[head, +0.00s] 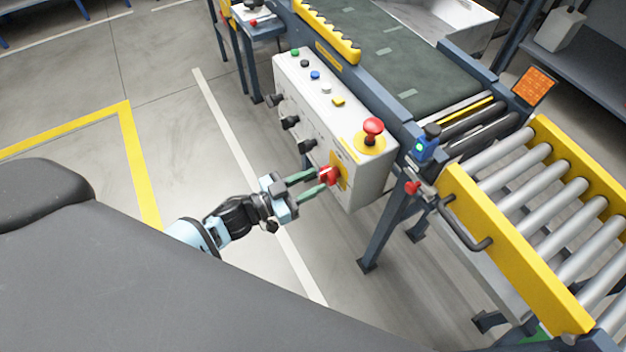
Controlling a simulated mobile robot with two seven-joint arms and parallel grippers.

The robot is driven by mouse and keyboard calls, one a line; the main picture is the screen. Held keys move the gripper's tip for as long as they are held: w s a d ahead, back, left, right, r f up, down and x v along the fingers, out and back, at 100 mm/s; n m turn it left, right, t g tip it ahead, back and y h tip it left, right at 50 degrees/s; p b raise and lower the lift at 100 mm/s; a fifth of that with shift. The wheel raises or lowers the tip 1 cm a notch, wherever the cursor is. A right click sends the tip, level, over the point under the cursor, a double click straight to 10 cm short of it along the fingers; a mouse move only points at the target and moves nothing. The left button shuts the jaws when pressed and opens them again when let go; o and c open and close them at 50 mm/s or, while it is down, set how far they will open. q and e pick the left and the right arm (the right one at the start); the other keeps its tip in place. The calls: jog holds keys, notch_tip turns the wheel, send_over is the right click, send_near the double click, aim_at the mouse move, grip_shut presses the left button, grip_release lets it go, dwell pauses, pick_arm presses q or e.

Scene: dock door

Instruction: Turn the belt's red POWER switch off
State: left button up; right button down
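The red POWER switch (328,175) is a small red knob on a yellow plate, on the front face of the white control box (300,112) beside the belt (400,62). My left gripper (321,181) is right in front of it. Its two green fingers stand apart, with their tips at the knob's near side. Whether the fingers touch the knob cannot be told. The knob's exact angle is too small to read. My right gripper is not in view.
A red mushroom button (373,126) stands on the box's top, with several coloured buttons further left. Black knobs (290,122) line the front face. A yellow-sided roller conveyor (515,262) with a black handle is at right. The floor left of the box is clear.

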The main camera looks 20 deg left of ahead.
pick_arm(q)
jog(key=shift+w+d, duration=0.25)
jog(key=shift+w, duration=0.1)
jog(key=shift+c, duration=0.2)
grip_shut()
